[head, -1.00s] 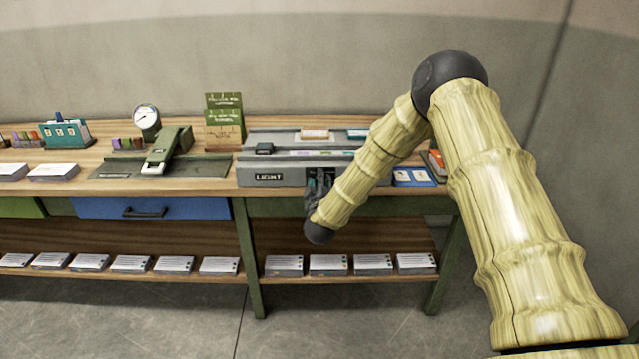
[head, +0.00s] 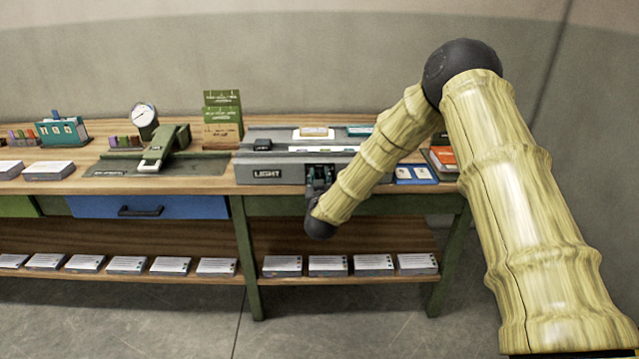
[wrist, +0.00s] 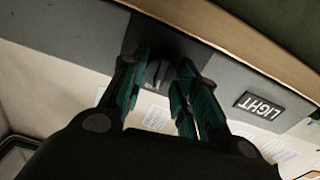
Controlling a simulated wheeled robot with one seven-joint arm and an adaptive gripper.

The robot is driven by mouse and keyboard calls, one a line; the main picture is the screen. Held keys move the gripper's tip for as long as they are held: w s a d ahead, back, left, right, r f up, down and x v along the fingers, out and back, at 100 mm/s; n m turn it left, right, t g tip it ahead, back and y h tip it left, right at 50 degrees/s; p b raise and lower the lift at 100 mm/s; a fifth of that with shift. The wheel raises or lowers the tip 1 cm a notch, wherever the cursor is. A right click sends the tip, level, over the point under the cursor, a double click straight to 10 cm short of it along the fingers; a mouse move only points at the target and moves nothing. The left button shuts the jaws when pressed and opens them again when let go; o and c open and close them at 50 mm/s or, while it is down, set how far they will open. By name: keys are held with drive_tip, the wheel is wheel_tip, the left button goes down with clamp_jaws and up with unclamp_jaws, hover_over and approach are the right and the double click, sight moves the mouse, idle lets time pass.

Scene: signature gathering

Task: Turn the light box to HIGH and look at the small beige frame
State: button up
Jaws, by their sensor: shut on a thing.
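The grey light box (head: 272,174) stands on the bench, with a LIGHT label on its front face; the label also shows upside down in the wrist view (wrist: 260,106). A small beige frame (head: 314,132) lies on top of the box, toward the back. My gripper (head: 320,177) is at the box's front face, right of the label. In the wrist view, my gripper (wrist: 160,70) has its teal-lined fingers on either side of a small dark knob (wrist: 157,73) and is shut on it. The knob's setting cannot be read, and my fingers partly hide it.
A teal frame (head: 360,131) lies behind my arm on the box. Blue cards (head: 415,175) and an orange-topped item (head: 443,157) are to the right. A green press (head: 165,148) stands left. Below is a shelf (head: 180,240) with several paper stacks.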

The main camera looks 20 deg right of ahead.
drive_tip(key=m+b, duration=0.1)
drive_tip(key=m, duration=0.1)
drive_tip(key=m+b, duration=0.1)
drive_tip(key=m, duration=0.2)
drive_tip(key=shift+d+f+m+b, duration=0.2)
drive_tip(key=shift+m+b, duration=0.1)
drive_tip(key=shift+b, duration=0.1)
drive_tip(key=m+b, duration=0.3)
drive_tip(key=m, duration=0.2)
drive_tip(key=shift+r, duration=0.1)
drive_tip(key=shift+m, duration=0.4)
drive_tip(key=shift+d, duration=0.1)
drive_tip(key=o, duration=1)
drive_tip(key=shift+s, duration=0.1)
drive_tip(key=shift+s, duration=0.1)
drive_tip(key=v, duration=1.1)
drive_tip(key=shift+s, duration=0.35)
